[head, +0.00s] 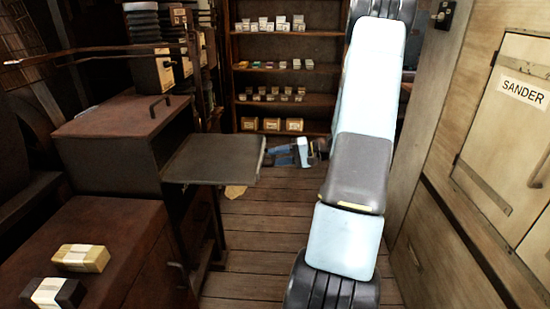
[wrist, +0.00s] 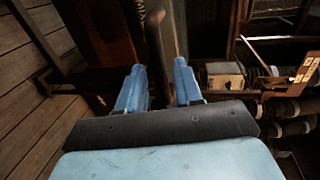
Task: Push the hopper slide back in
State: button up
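The hopper slide looks to be the flat dark grey plate (head: 212,158), which sticks out to the right of a rust-brown metal box (head: 115,125). A thin handle (head: 263,152) stands at the plate's right end. My gripper (head: 280,155) is just right of that handle, its blue fingers pointing left towards it. In the wrist view my gripper (wrist: 159,75) has its two blue fingers apart. A dark curved bar (wrist: 156,40), likely the handle, shows in the gap between them. I cannot tell whether the fingers touch it.
A brown surface (head: 95,245) at the front left bears two small packets (head: 80,258). Shelves (head: 285,85) with small boxes stand at the back. A wooden wall with a SANDER cabinet (head: 510,120) is on the right. The plank floor (head: 262,235) between is mostly clear.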

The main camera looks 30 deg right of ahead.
jog(key=shift+w+a+f, duration=0.15)
jog(key=shift+w+a, duration=0.25)
jog(key=shift+a, duration=0.15)
grip_shut()
jog(key=shift+s, duration=0.1)
